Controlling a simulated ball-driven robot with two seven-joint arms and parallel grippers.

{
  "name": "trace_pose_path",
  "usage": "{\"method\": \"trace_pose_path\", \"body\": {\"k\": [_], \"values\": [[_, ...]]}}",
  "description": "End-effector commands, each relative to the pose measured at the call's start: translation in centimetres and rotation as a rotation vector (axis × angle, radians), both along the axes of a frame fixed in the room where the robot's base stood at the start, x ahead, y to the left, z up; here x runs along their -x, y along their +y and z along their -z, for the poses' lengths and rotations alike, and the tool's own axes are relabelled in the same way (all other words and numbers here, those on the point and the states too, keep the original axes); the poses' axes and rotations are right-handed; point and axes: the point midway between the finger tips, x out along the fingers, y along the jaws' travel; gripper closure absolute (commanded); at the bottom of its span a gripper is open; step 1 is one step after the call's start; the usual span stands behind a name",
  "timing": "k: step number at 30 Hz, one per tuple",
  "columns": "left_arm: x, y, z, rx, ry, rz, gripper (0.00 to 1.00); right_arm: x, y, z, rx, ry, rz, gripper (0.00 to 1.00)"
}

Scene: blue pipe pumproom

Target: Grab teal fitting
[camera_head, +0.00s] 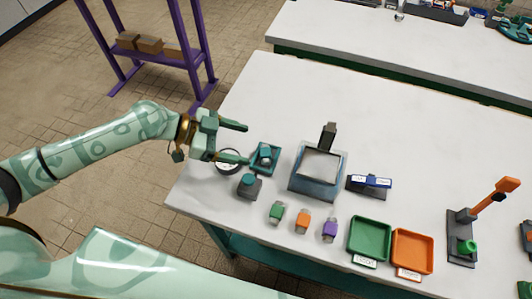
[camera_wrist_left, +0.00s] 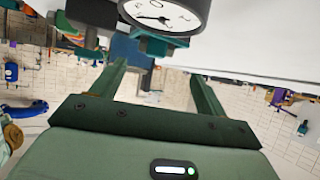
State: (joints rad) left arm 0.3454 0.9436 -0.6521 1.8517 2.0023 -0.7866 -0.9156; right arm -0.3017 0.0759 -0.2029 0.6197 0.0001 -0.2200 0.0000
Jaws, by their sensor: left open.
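A teal fitting (camera_head: 265,154) sits in a small teal holder (camera_head: 270,171) near the left end of the white table. My left gripper (camera_head: 247,144) is open and empty, its fingers pointing right. In the head view its nearer fingertip overlaps the left side of the holder; I cannot tell whether they touch. In the left wrist view the two fingers (camera_wrist_left: 160,72) stand apart with nothing between them. A round white gauge (camera_head: 228,167) is partly hidden under the nearer finger; the gauge also shows in the left wrist view (camera_wrist_left: 165,14). My right gripper is not in view.
A grey block with a teal top (camera_head: 249,186) stands just in front of the holder. A grey-blue box-like stand (camera_head: 316,186) is to the right. Green, orange and purple small pieces (camera_head: 303,222) lie in front, beside green (camera_head: 370,238) and orange (camera_head: 412,250) trays.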

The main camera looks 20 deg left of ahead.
Motion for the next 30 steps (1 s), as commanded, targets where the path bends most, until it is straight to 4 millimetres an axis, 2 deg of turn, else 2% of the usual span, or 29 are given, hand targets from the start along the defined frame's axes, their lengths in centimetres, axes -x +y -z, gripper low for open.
{"method": "trace_pose_path", "body": {"k": [5,13,21,22,27,29,30], "values": [[-0.3,-1.2,0.6,0.002,0.001,-0.001,0.25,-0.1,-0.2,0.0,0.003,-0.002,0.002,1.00],[-1.0,-4.8,2.6,0.002,-0.001,-0.001,0.25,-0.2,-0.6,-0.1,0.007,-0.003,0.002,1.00],[-1.2,-5.2,2.9,0.000,0.000,-0.001,0.25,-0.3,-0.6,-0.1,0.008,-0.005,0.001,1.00],[-1.2,-5.2,2.9,0.000,0.000,-0.001,0.28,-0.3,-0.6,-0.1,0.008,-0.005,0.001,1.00],[-1.2,-5.2,2.9,0.000,0.000,-0.001,0.76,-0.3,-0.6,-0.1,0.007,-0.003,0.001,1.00],[-1.2,-5.2,2.9,0.000,0.000,-0.001,0.77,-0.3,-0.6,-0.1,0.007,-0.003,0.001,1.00],[-1.2,-5.2,2.9,0.001,0.000,-0.002,0.81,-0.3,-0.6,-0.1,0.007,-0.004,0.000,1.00]]}}
